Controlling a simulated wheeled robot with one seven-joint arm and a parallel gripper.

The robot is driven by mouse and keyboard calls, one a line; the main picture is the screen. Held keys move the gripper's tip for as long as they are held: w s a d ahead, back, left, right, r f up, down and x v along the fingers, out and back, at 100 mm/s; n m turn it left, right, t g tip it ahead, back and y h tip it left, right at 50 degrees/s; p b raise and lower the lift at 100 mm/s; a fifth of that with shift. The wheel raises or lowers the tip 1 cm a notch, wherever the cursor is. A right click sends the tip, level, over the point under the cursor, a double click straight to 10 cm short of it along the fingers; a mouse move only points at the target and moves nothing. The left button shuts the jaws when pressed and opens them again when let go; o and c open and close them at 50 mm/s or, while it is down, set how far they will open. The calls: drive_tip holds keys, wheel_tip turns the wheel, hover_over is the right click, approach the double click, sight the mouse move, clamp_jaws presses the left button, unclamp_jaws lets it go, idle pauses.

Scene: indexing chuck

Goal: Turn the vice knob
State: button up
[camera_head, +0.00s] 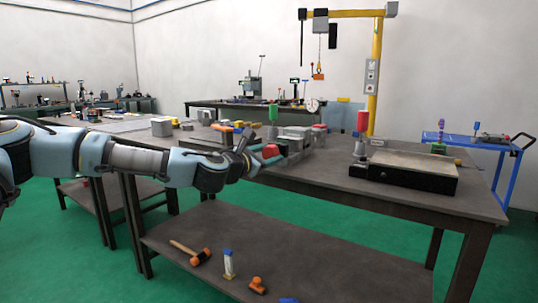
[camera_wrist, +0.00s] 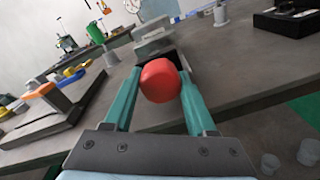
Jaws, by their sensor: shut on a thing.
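The red vice knob (camera_wrist: 160,82) sits between the two teal fingers of my gripper (camera_wrist: 160,88) in the wrist view. The fingers are shut on its left and right sides. The grey metal vice (camera_wrist: 153,40) stands just behind the knob on the dark workbench. In the head view the red knob (camera_head: 270,151) shows at the end of my arm, beside the vice (camera_head: 297,138). My gripper (camera_head: 262,157) partly hides the knob and the near end of the vice there.
A flat plate on a black base (camera_head: 410,170) and a red-topped bottle (camera_head: 362,124) stand to the right on the bench (camera_head: 470,205). A green bottle (camera_head: 273,113) stands behind the vice. A hammer (camera_head: 186,250) and small items lie on the lower shelf.

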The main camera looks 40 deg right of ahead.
drive_tip(key=shift+s+f+n, duration=0.1)
drive_tip(key=shift+n, duration=1)
drive_tip(key=o, duration=1.3)
drive_tip(key=shift+o, duration=0.2)
drive_tip(key=v, duration=1)
drive_tip(key=shift+a+b, duration=0.4)
drive_tip(key=shift+b, duration=0.05)
